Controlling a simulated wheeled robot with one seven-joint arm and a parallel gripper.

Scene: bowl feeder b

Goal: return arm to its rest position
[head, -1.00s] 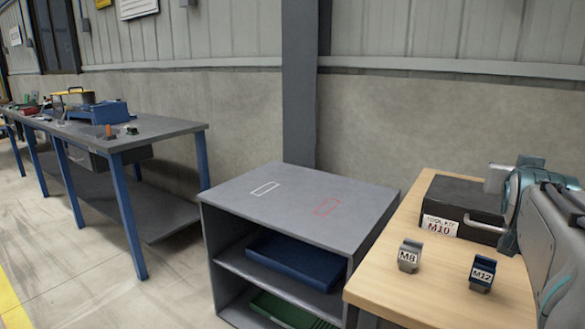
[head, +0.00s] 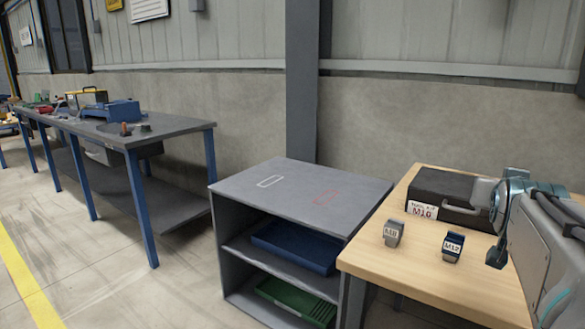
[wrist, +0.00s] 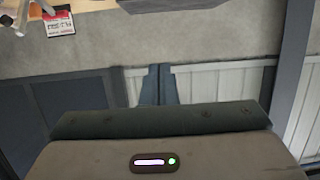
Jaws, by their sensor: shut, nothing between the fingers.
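My gripper (wrist: 158,84) shows in the wrist view, with its two narrow blue-grey fingers together and nothing held between them. Behind the fingers are wall panels, and the picture looks upside down. In the head view my arm is folded at the right edge, over the right part of the wooden table (head: 406,283). A dark part at the end of the arm hangs beside the black tool kit case marked M10 (head: 452,188); the fingers cannot be made out clearly there.
Two small grey blocks, marked M8 (head: 393,234) and M12 (head: 452,247), stand on the table near the arm. A grey shelf unit (head: 240,187) with a blue tray (head: 290,247) and a green tray (head: 295,302) stands left of it. A long workbench (head: 180,127) is farther left; open floor lies in front.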

